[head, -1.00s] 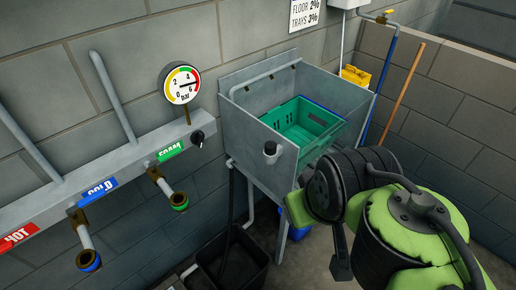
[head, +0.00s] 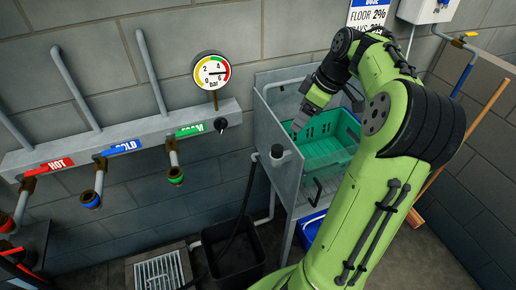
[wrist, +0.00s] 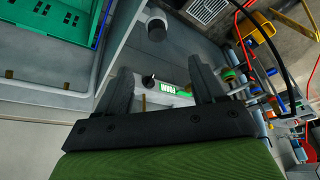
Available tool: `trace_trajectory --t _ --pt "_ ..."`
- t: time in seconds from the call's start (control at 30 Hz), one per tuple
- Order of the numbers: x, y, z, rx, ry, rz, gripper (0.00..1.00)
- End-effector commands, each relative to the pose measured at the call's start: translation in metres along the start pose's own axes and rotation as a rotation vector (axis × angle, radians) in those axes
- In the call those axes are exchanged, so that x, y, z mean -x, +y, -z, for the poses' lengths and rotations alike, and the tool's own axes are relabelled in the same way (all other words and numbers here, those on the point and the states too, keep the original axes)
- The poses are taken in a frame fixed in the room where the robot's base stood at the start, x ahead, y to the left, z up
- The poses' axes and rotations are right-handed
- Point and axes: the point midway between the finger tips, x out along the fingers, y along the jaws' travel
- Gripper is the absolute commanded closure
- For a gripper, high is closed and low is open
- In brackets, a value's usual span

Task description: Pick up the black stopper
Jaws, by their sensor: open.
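The black stopper (head: 277,153) is a short dark cylinder with a paler end, at the front left rim of the metal sink (head: 280,190). It also shows in the wrist view (wrist: 156,29), near the top, beyond my fingertips. My gripper (head: 297,129) hangs over the sink, a little above and right of the stopper, with a gap between them. In the wrist view the two dark fingers (wrist: 158,68) are spread and nothing is between them. My arm hides part of the sink's right side.
A green crate (head: 325,157) sits in the sink. Pipes with hot, cold and foam taps run along the wall, with a pressure gauge (head: 211,72) above. A black bin (head: 235,255) and a floor grate (head: 162,272) lie below the sink's left side.

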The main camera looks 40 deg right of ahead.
Motion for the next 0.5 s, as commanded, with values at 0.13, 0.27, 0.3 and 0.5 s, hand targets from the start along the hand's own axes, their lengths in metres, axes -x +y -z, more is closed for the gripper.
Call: trace_trajectory --t 0.13,0.27,0.3,0.5 --pt "-0.004 0.007 -0.008 0.009 0.02 0.001 0.31" --pt "-0.037 0.006 -0.008 0.01 0.019 0.005 0.31" --pt "-0.047 0.006 -0.007 0.008 0.018 0.005 0.31" --pt "-0.093 0.007 -0.007 0.008 0.018 0.004 0.31"
